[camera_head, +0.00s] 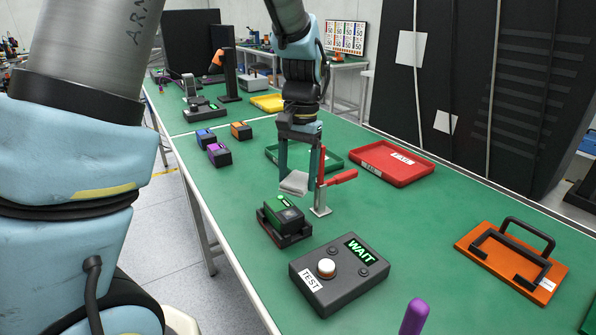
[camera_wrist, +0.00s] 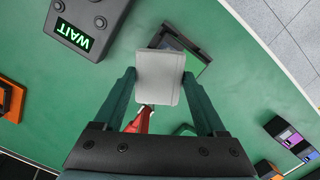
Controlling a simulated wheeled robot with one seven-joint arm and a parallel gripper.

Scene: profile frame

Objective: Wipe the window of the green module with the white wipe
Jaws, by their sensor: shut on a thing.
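My gripper (camera_head: 299,178) points down over the green table and is shut on the white wipe (camera_head: 294,183). The wipe also shows in the wrist view (camera_wrist: 160,77), between the two fingers. The green module (camera_head: 281,212) sits in a dark holder (camera_head: 287,238) just below and in front of the gripper in the head view. Its dark window (camera_head: 290,215) faces up. The wipe is close above the module; I cannot tell whether they touch.
A red-handled clamp (camera_head: 335,180) stands right beside the gripper. A test box (camera_head: 338,275) reading WAIT is in front. A red tray (camera_head: 392,163), an orange plate with a black handle (camera_head: 510,260), a purple module (camera_head: 219,154), a blue one (camera_head: 205,138) and an orange one (camera_head: 241,130) are around.

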